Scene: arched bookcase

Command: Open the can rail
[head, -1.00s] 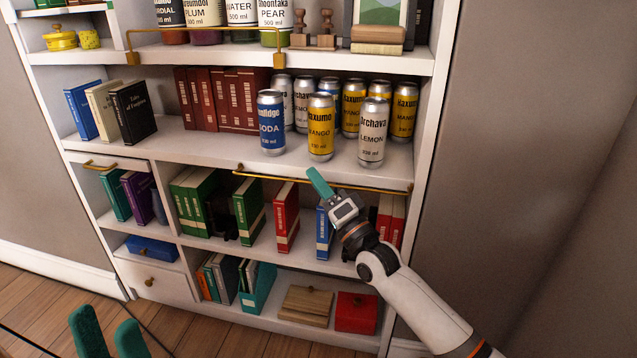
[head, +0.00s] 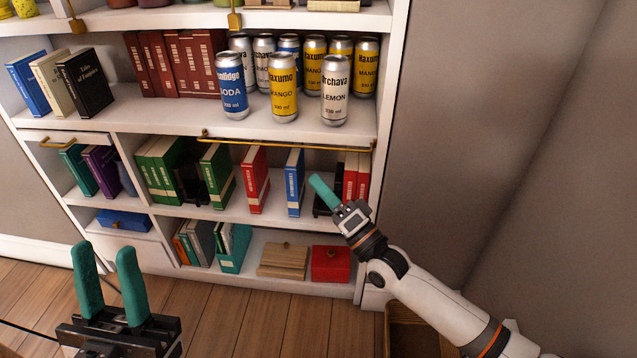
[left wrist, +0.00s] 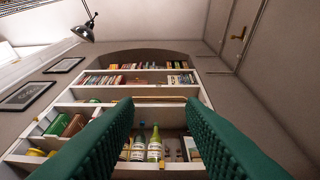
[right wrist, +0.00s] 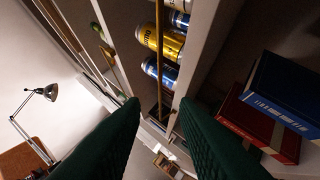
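The can rail (head: 290,143) is a thin brass bar along the front edge of the can shelf (head: 180,118), low in front of the cans (head: 283,92). My right gripper (head: 322,190) is below the rail's right part, in front of the book shelf, apart from the rail in the head view. In the right wrist view its two green fingers (right wrist: 160,105) are spread and empty, with a brass bar (right wrist: 159,60) and cans beyond. My left gripper (head: 108,280) is open and empty at lower left, well away from the bookcase; its fingers also show spread in the left wrist view (left wrist: 160,105).
Books (head: 255,180) stand on the shelf under the rail, close behind my right gripper. A red box (head: 330,264) and a wooden box (head: 283,260) sit on the bottom shelf. A brown basket (head: 412,330) is on the floor at right. Floor in front is clear.

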